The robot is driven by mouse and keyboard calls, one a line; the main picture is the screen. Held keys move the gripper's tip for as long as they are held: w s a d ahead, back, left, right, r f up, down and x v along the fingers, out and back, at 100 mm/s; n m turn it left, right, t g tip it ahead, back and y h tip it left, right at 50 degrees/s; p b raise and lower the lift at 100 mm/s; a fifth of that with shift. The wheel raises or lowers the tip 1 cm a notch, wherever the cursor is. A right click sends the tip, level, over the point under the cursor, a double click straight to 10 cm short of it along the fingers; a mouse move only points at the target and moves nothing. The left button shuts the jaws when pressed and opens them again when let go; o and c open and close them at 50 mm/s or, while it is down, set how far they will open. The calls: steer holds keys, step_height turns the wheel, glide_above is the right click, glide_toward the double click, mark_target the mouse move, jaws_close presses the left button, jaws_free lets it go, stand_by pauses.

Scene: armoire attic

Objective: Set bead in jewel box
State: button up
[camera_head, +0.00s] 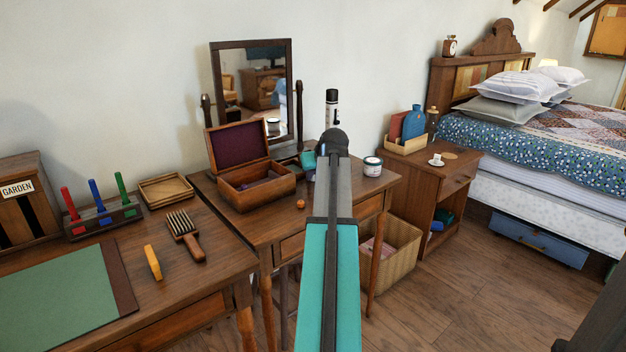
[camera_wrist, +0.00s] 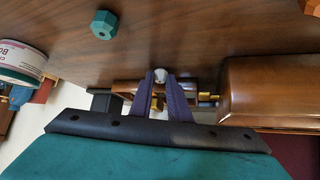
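The jewel box (camera_head: 242,199) is a brown wooden box with its lid raised and a purple lining, standing on the small table; its side shows in the wrist view (camera_wrist: 265,92). My gripper (camera_wrist: 161,77) is beside the box, with a small pale, rounded bead (camera_wrist: 160,75) between its fingertips, which look shut on it. My arm hides the fingers in the head view. An orange bead (camera_head: 300,203) lies on the table in front of the box. A teal faceted bead (camera_wrist: 103,25) lies on the table too, hidden in the head view.
A labelled jar (camera_head: 372,167) stands on the table's right side. The table's front is mostly clear.

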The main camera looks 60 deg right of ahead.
jaws_close()
steer(key=shift+r, duration=0.1)
step_height(320, 180, up, 10)
steer(key=p, duration=0.2)
steer(key=shift+p, duration=0.35)
stand_by(0.5)
